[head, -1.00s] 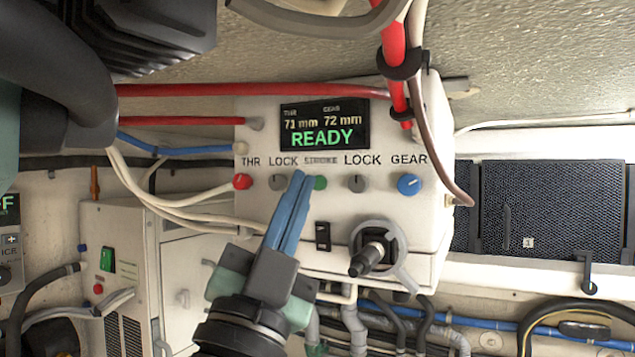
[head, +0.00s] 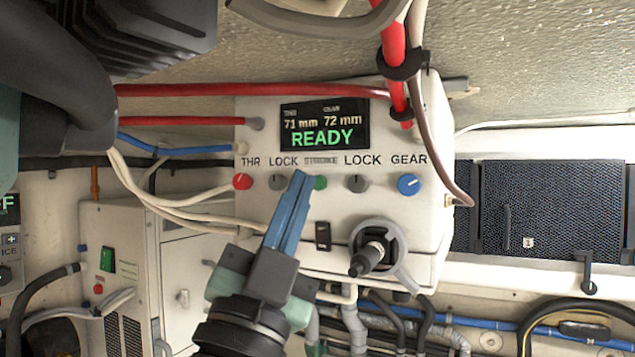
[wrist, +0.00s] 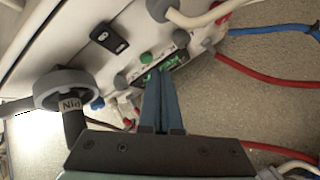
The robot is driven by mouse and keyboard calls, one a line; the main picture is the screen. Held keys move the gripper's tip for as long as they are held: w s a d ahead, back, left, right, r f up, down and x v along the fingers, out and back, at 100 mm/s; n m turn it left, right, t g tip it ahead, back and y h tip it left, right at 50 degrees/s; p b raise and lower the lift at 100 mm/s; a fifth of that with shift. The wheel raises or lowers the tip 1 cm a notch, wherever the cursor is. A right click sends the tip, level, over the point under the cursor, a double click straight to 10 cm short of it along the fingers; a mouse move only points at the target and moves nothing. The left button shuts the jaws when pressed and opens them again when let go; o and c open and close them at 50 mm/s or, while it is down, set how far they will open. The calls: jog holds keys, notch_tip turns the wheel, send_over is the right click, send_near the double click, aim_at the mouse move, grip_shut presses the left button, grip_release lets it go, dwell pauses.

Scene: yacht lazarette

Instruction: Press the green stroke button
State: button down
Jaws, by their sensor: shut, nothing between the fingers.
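The green stroke button (head: 320,182) sits in the middle of the row of controls on the white control box (head: 430,235), under the label STROKE. In the head view its left part is hidden behind my fingertips. My gripper (head: 300,175) is shut and empty, its blue fingers pointing up toward the button. In the wrist view the green button (wrist: 146,58) shows whole, just beyond and to the left of the fingertips (wrist: 153,70). There my gripper appears apart from the button. I cannot tell the exact gap. The display (head: 324,125) reads READY, 71 mm and 72 mm.
Grey LOCK knobs (head: 277,182) (head: 356,183) flank the button. A red THR knob (head: 242,181) and blue GEAR knob (head: 409,184) lie farther out. A black switch (head: 323,236) and a grey ring with a black handle (head: 370,255) sit below. Red hoses run above.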

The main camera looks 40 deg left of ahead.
jog(key=shift+w, duration=0.2)
dwell(0.4)
jog(key=shift+w+a+b, duration=0.1)
jog(key=shift+w+b, duration=0.15)
jog(key=shift+b, duration=0.05)
jog(key=shift+w+a, duration=0.1)
jog(key=shift+w, duration=0.25)
dwell(0.7)
jog(key=shift+s, duration=0.1)
jog(key=shift+s+d+b, duration=0.2)
jog(key=shift+s+b, duration=0.4)
jog(key=shift+s, duration=0.05)
jog(key=shift+s+d+b, duration=0.2)
jog(key=shift+s+b, duration=0.1)
jog(key=shift+s, duration=0.5)
jog(key=shift+s+d+b, duration=0.15)
jog(key=shift+s+b, duration=0.15)
jog(key=shift+s, duration=0.55)
jog(key=shift+s+d+b, duration=0.2)
jog(key=shift+s+b, duration=0.1)
jog(key=shift+s, duration=0.5)
